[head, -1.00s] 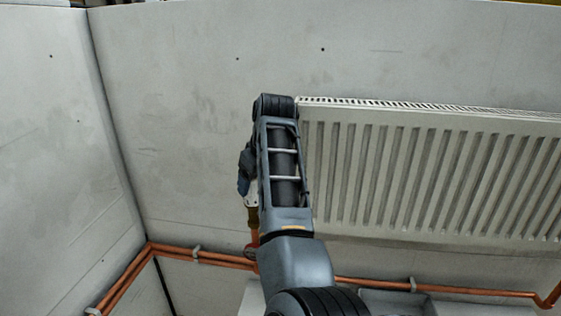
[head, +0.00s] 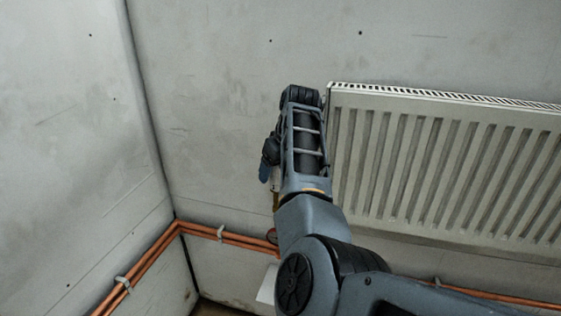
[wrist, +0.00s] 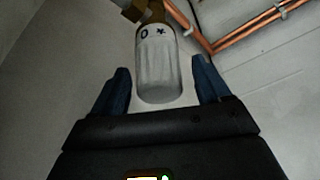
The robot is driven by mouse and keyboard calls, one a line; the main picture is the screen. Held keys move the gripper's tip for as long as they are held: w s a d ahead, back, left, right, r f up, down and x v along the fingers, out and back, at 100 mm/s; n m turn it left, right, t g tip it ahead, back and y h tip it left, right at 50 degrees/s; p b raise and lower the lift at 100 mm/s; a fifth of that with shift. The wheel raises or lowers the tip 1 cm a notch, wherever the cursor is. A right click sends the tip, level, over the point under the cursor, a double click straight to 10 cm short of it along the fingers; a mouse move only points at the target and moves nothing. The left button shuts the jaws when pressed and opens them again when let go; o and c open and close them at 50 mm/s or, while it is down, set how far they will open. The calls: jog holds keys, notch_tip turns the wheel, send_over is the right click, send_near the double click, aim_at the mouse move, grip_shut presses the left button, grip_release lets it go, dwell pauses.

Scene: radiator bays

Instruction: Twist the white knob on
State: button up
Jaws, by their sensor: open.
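The white knob (wrist: 158,70) shows in the wrist view as a pale ribbed cylinder with dark marks on a band, including a "0" and a star. It joins a brass fitting (wrist: 150,12) at the top of that view. My gripper (wrist: 160,85) is open, with one blue finger on each side of the knob's near end. I see gaps between the fingers and the knob. In the head view my gripper (head: 265,172) is left of the radiator, and my arm hides most of the knob.
A white ribbed radiator (head: 450,170) hangs on the grey wall right of my arm. Copper pipes (head: 205,232) run low along both walls, held by clips. A wall corner lies to the left. The wall above the pipes there is bare.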

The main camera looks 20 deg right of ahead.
jog(key=shift+f, duration=0.15)
jog(key=c, duration=1.1)
jog(key=shift+c, duration=0.2)
jog(key=shift+f+p, duration=0.25)
jog(key=shift+p, duration=0.1)
